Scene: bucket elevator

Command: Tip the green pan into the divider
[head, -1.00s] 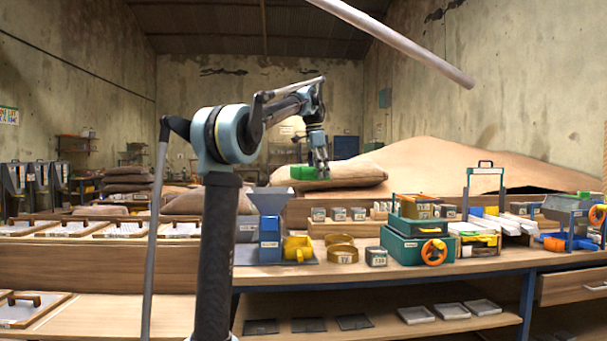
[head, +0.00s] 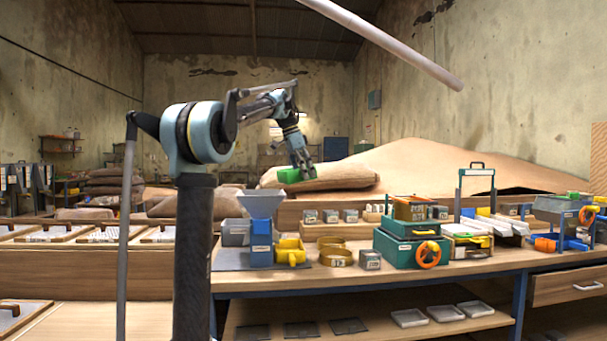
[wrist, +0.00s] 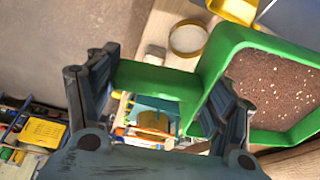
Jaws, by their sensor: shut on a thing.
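My gripper (head: 301,160) is shut on the green pan (head: 296,174), which it holds in the air above the bench, up and to the right of the divider in the head view. In the wrist view the fingers (wrist: 160,100) are on either side of the pan's green handle, and the pan (wrist: 218,75) holds brown grain with pale specks. The pan looks roughly level. What I take for the divider is a blue body (head: 261,252) with a grey hopper (head: 261,203) on top, upright on the bench. The hopper's inside is hidden.
A yellow pan (head: 290,252) stands right beside the divider. Grain sacks (head: 335,178) lie behind. The air around the held pan looks clear.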

